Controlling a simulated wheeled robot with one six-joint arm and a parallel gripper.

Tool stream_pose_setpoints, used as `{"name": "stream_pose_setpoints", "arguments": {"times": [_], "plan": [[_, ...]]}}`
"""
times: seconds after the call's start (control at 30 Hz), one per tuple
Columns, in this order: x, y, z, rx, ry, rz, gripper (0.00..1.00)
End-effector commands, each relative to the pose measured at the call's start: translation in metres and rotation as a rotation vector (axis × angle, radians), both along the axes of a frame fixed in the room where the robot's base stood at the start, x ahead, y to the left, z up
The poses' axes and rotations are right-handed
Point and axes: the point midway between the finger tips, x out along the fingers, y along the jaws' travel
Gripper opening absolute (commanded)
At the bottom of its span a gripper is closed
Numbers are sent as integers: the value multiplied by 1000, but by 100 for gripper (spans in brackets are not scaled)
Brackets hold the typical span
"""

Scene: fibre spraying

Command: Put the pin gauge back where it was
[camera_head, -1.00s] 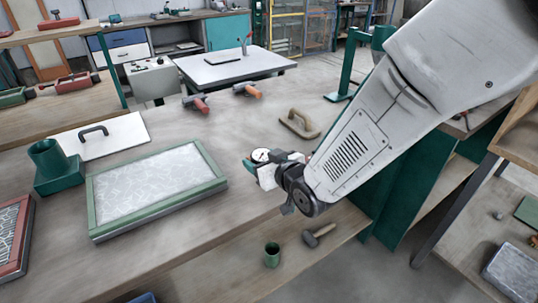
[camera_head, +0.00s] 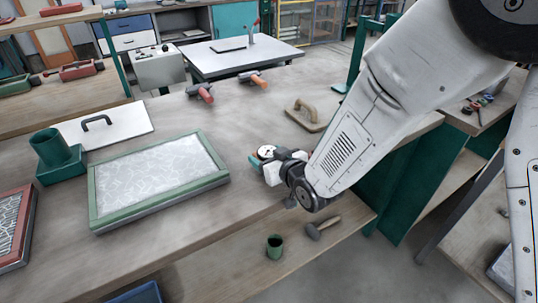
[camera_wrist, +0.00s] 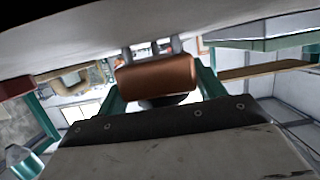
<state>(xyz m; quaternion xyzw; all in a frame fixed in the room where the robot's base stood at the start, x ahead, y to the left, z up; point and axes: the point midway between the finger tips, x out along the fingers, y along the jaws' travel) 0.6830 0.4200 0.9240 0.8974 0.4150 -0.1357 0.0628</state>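The pin gauge (camera_head: 266,152) shows in the head view as a round white dial with a dark rim at the end of my arm. My gripper (camera_head: 264,161) is at the dial, over the right part of the long bench. In the wrist view a copper-brown cylindrical grip (camera_wrist: 157,75), seemingly the gauge's handle, sits between my two teal-green fingers, which appear closed on its ends. The gauge's lower part and pin are hidden by the gripper, so I cannot tell whether it touches the bench.
A green-framed fibre panel (camera_head: 101,217) lies left on the bench (camera_head: 228,120). A hammer (camera_head: 322,228) and small green cup (camera_head: 274,246) are on the lower shelf.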

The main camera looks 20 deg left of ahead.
Motion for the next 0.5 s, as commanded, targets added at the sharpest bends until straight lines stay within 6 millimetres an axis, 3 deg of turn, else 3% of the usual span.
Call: {"name": "stream_pose_setpoints", "arguments": {"times": [0.37,0.5], "plan": [[1,-1,3,1,0,-2,83],[-8,-12,8,0,0,-3,83]]}}
